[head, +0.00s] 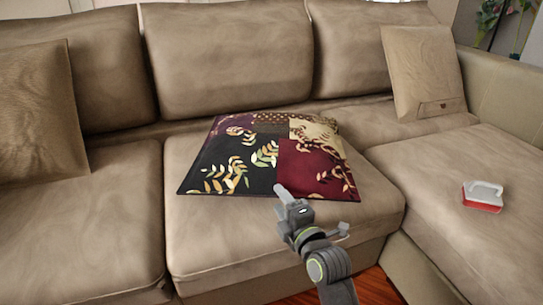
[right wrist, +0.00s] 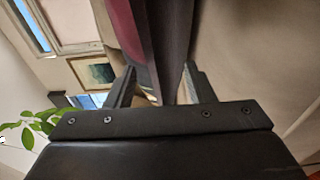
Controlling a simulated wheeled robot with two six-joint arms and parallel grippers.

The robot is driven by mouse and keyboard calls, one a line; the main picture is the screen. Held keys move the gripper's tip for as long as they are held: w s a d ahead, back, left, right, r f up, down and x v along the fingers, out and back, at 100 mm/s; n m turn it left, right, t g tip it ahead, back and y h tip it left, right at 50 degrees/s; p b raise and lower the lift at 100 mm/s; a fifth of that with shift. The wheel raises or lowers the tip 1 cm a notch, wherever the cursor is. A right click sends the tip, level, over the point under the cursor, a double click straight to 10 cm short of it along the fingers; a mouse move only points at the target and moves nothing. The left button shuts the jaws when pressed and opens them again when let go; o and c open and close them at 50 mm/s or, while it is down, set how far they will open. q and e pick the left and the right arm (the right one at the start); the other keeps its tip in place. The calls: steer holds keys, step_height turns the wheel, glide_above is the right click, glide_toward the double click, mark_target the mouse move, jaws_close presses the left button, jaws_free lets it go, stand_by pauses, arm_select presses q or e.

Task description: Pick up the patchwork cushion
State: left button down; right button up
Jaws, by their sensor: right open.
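The patchwork cushion (head: 262,158) lies flat on the middle seat of the sofa, with black, dark red, purple and cream patches and leaf prints. My right gripper (head: 310,207) is at its front edge, towards the right, with its fingers apart. One fingertip overlaps the cushion's edge in the head view. In the right wrist view, the cushion's dark edge (right wrist: 168,45) shows between the two open fingers of my right gripper (right wrist: 160,82). I cannot tell whether the fingers touch it. My left gripper is out of view.
The brown sofa (head: 222,240) fills the head view. Plain brown cushions stand at the left (head: 35,110) and right (head: 425,68). A red and white object (head: 483,195) lies on the right seat section. The seat around the patchwork cushion is clear.

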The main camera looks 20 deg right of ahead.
steer(key=shift+w+a+f, duration=0.1)
steer(key=shift+w+a, duration=0.05)
steer(key=shift+w, duration=0.55)
steer(key=shift+w+a, duration=0.1)
steer(key=shift+w, duration=0.6)
steer(key=shift+c, duration=0.2)
jaws_close()
